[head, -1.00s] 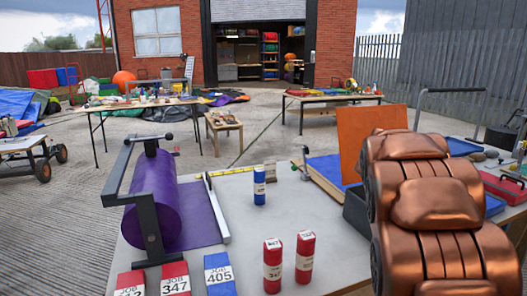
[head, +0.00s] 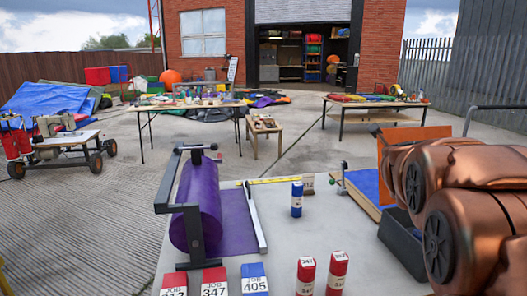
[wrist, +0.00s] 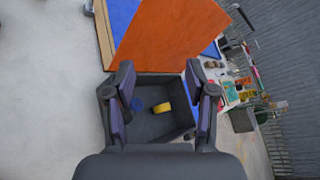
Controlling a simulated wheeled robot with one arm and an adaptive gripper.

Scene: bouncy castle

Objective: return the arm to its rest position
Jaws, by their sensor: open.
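My gripper (wrist: 164,100) shows in the wrist view with its two dark fingers spread apart and nothing between them. Beyond the fingers is a dark grey open bin (wrist: 150,126) holding a blue item (wrist: 137,104) and a yellow item (wrist: 161,108). My copper-coloured arm (head: 455,200) fills the right side of the head view; my gripper is not visible there. The bin (head: 403,243) shows partly behind the arm in the head view.
An orange panel (head: 408,143) stands by a blue-topped board (head: 368,187). The grey table holds a purple roll (head: 197,205), a blue cylinder (head: 297,199) and two red cylinders (head: 306,276), (head: 337,272). Labelled job blocks (head: 254,280) line the front edge. Open concrete lies left.

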